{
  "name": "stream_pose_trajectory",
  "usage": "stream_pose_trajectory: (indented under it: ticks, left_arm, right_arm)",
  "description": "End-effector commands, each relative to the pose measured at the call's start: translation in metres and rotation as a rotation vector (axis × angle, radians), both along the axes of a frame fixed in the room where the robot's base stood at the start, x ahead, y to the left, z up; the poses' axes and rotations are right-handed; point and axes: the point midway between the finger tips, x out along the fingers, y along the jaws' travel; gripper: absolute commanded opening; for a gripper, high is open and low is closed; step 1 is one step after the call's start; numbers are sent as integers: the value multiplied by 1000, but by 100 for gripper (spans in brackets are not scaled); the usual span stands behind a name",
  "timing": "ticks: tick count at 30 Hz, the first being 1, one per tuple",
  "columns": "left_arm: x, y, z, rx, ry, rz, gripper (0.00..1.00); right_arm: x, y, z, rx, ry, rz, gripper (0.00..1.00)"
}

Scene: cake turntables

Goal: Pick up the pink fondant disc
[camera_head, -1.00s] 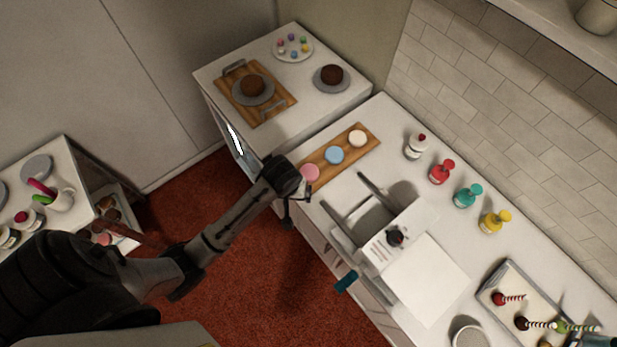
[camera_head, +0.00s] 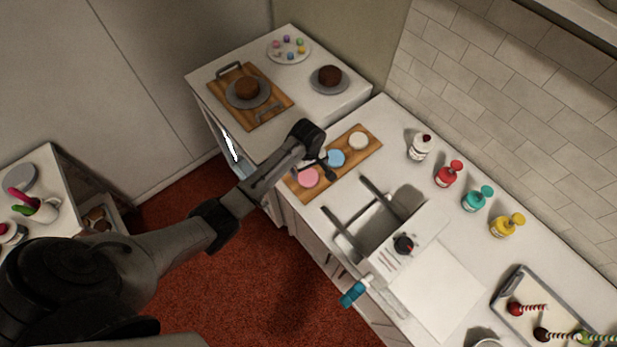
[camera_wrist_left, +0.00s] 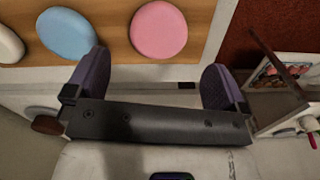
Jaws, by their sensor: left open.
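The pink fondant disc (camera_head: 308,177) lies flat at the near end of a wooden board (camera_head: 355,159) on the counter. A blue disc (camera_head: 336,158) and a white disc (camera_head: 358,140) lie along the same board. My left gripper (camera_head: 323,170) is over the board beside the pink disc, open and empty. In the left wrist view the pink disc (camera_wrist_left: 158,30) shows ahead of the two purple-grey fingers (camera_wrist_left: 157,80), roughly between them and apart from them. The blue disc (camera_wrist_left: 66,33) is beyond the left finger. My right gripper is not in view.
A white appliance with a dark knob (camera_head: 403,244) and two upright dark arms stands right of the board. Several bottles (camera_head: 448,174) line the wall. Behind, a second counter holds a tray (camera_head: 247,113) with a brown cake.

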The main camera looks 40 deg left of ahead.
Motion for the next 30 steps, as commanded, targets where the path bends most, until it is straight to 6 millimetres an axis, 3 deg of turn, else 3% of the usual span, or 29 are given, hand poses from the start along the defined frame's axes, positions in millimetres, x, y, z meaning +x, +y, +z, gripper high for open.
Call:
stream_pose_trajectory:
  ticks: [8,19,30]
  left_arm:
    - [0,0,-16,0,1,-2,100]
    - [1,-1,-58,0,1,-2,100]
    - [1,-1,-65,1,-1,-2,100]
  right_arm:
    - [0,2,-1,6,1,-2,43]
    - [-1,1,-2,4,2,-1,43]
    - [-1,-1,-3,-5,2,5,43]
